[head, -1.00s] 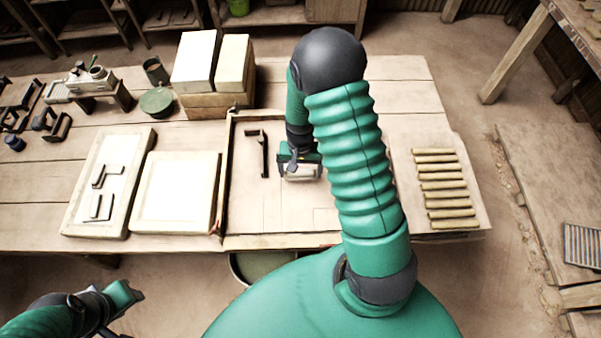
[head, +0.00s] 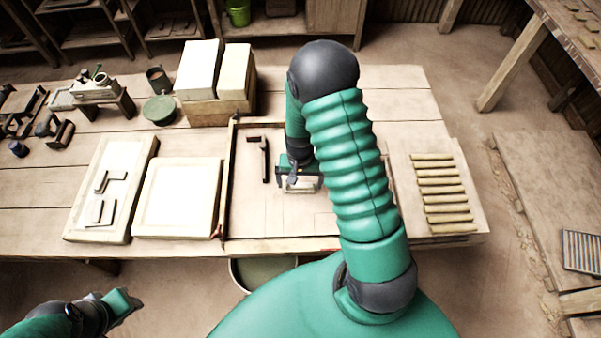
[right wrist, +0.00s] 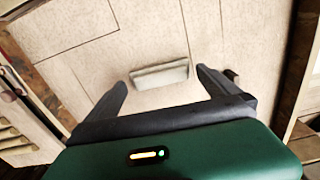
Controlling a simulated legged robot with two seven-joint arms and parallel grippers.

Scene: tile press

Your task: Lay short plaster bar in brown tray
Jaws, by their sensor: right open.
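The short plaster bar (right wrist: 160,75) is pale and lies on the light, line-marked floor of the brown-rimmed tray (head: 232,190). In the head view the bar (head: 302,185) shows at my right gripper's tips. My right gripper (head: 299,180) is over the tray's middle. In the right wrist view its fingers (right wrist: 158,84) are open, one on each side of the bar, with a visible gap on both sides. The right arm hides part of the tray's right side. My left gripper (head: 124,303) is at the lower left, off the table; its jaws are unclear.
A dark L-shaped piece (head: 264,160) lies in the tray, left of the gripper. Two pale slabs (head: 178,198) stand to the left. Several tan rods (head: 442,190) lie on a board at the right. White blocks (head: 199,70) stand behind.

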